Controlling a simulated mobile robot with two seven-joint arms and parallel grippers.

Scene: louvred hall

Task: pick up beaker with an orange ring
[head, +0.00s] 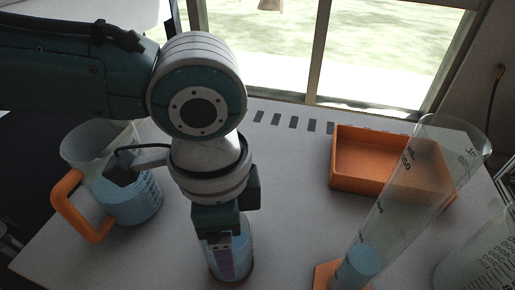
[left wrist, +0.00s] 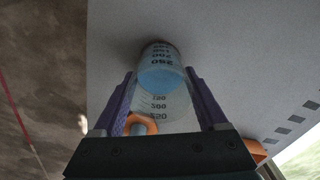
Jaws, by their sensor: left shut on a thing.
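The small clear beaker (head: 241,262) holds blue liquid and stands at the front of the table, partly hidden by my left gripper (head: 226,258). In the left wrist view the beaker (left wrist: 160,78) sits between the two purple fingers of my left gripper (left wrist: 161,88), with dark graduation marks on its wall. A thin orange trace shows at its far end. My left gripper is shut on this beaker from above. I cannot tell whether its base touches the table. My right gripper is not in view.
A jug (head: 128,203) with an orange handle and blue liquid stands left. A tall measuring cylinder (head: 400,200) with an orange base stands right, in front of an orange tray (head: 345,183). Another graduated clear vessel (head: 485,262) is at the right edge. The table (head: 290,215) is clear between beaker and cylinder.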

